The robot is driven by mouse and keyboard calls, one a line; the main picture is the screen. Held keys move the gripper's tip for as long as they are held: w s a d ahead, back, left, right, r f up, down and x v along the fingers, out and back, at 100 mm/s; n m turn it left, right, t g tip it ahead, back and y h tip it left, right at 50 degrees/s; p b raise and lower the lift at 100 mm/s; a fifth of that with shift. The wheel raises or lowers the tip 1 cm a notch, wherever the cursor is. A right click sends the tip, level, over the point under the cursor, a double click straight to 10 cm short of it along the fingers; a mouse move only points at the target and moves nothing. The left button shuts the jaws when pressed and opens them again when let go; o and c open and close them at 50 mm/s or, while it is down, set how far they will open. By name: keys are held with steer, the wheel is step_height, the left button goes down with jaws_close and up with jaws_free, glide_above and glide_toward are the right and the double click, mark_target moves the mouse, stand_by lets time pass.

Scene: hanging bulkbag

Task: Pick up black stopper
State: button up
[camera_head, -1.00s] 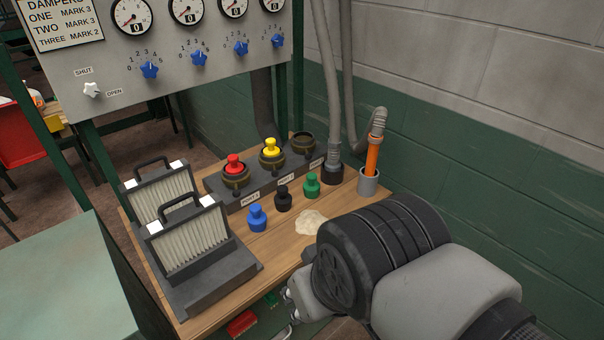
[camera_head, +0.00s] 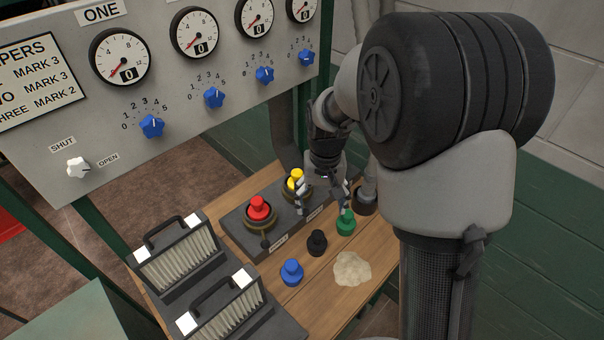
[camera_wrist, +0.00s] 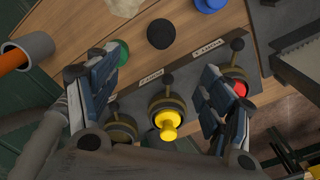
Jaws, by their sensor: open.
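The black stopper (camera_head: 317,242) stands on the wooden table between the blue stopper (camera_head: 291,272) and the green stopper (camera_head: 346,222). In the wrist view the black stopper (camera_wrist: 161,33) is at the top middle, apart from my fingers. My gripper (camera_head: 325,200) is open and empty above the port block, near the yellow stopper (camera_head: 296,181). In the wrist view my gripper (camera_wrist: 160,95) has its fingers spread on either side, with the yellow stopper (camera_wrist: 168,122) seated in its port between them in the picture.
The red stopper (camera_head: 258,208) sits in the left port of the dark port block (camera_head: 238,226). A beige lump (camera_head: 352,269) lies on the table (camera_head: 310,297). Filter units (camera_head: 178,255) stand at the left. A gauge panel (camera_head: 160,90) rises behind. An orange-handled item (camera_wrist: 14,58) stands in a grey cup.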

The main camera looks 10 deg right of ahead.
mark_target(318, 231)
steer(key=f+b, duration=0.1)
steer(key=f, duration=0.3)
steer(key=f+b, duration=0.1)
steer(key=f, duration=0.4)
steer(key=w+f+b, duration=0.1)
steer(key=f, duration=0.4)
steer(key=f+b, duration=0.1)
steer(key=f, duration=0.2)
steer(key=f+b, duration=0.1)
steer(key=f, duration=0.1)
steer(key=shift+s+a+f+b, duration=0.15)
steer(key=shift+s+f+b, duration=0.15)
steer(key=shift+s+b, duration=0.1)
steer(key=shift+r, duration=0.1)
steer(key=shift+c, duration=0.5)
steer(key=c, duration=1.1)
